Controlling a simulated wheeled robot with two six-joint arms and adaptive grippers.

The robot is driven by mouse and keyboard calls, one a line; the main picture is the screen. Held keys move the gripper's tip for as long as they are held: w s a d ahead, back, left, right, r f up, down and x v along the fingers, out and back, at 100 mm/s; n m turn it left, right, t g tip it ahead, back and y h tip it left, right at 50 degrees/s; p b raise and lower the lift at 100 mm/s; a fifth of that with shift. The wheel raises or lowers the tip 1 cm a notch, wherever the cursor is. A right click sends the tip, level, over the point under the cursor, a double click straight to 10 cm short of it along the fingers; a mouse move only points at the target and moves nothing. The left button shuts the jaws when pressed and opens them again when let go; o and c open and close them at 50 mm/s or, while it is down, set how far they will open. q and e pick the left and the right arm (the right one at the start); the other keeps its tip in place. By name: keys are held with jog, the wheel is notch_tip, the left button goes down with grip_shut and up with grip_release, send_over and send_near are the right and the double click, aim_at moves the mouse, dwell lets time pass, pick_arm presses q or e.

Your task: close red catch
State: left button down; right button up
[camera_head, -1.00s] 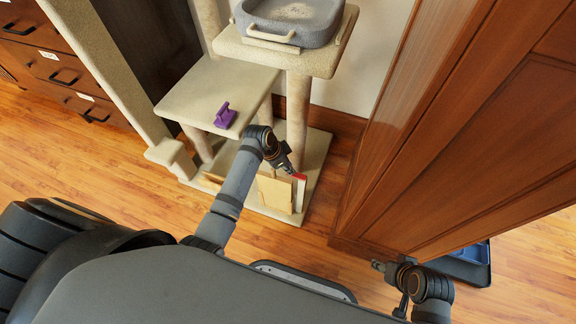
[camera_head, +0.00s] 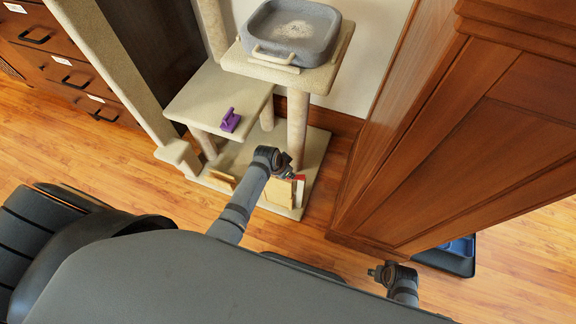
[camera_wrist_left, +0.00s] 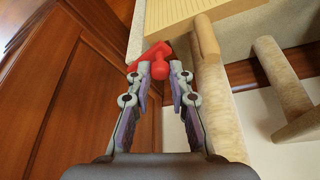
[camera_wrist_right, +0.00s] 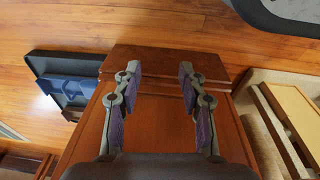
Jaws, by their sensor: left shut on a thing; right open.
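The red catch (camera_wrist_left: 159,64) is at the edge of a pale ribbed panel in the left wrist view, its rounded knob between my left fingertips. My left gripper (camera_wrist_left: 160,78) is shut on this knob. In the head view the left gripper (camera_head: 290,173) reaches down to the pale box (camera_head: 278,193) on the cat tree's base, and a bit of red (camera_head: 300,178) shows at its tip. Whether the catch is open or shut cannot be told. My right gripper (camera_wrist_right: 160,75) is open and empty; it also shows in the head view (camera_head: 376,272).
A wooden cabinet (camera_head: 480,130) stands close on the right. The cat tree (camera_head: 215,98) holds a purple object (camera_head: 230,120) and a grey litter tray (camera_head: 290,28). A dark tray with blue inside (camera_head: 450,257) lies beside the cabinet. Drawers (camera_head: 60,70) stand left.

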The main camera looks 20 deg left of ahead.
pick_arm(q)
jog(key=shift+s+d+r+n+p, duration=0.15)
jog(key=shift+s+r+n+p, duration=0.15)
jog(key=shift+n+p, duration=0.35)
jog(key=shift+s+d+f+n+y+p, duration=0.15)
jog(key=shift+s+d+n+y+p, duration=0.2)
jog(key=shift+n+p, duration=0.45)
jog(key=shift+s+d+f+n+y+p, duration=0.15)
jog(key=shift+n+y+p, duration=0.35)
jog(key=shift+p, duration=0.45)
pick_arm(e)
jog(key=s+d+f, duration=0.2)
jog(key=s+f, duration=0.4)
jog(key=s, duration=0.3)
jog(key=shift+s, duration=0.2)
pick_arm(q)
jog(key=shift+a, duration=0.1)
jog(key=c, duration=1.2)
grip_release()
pick_arm(e)
jog(key=shift+s, duration=0.1)
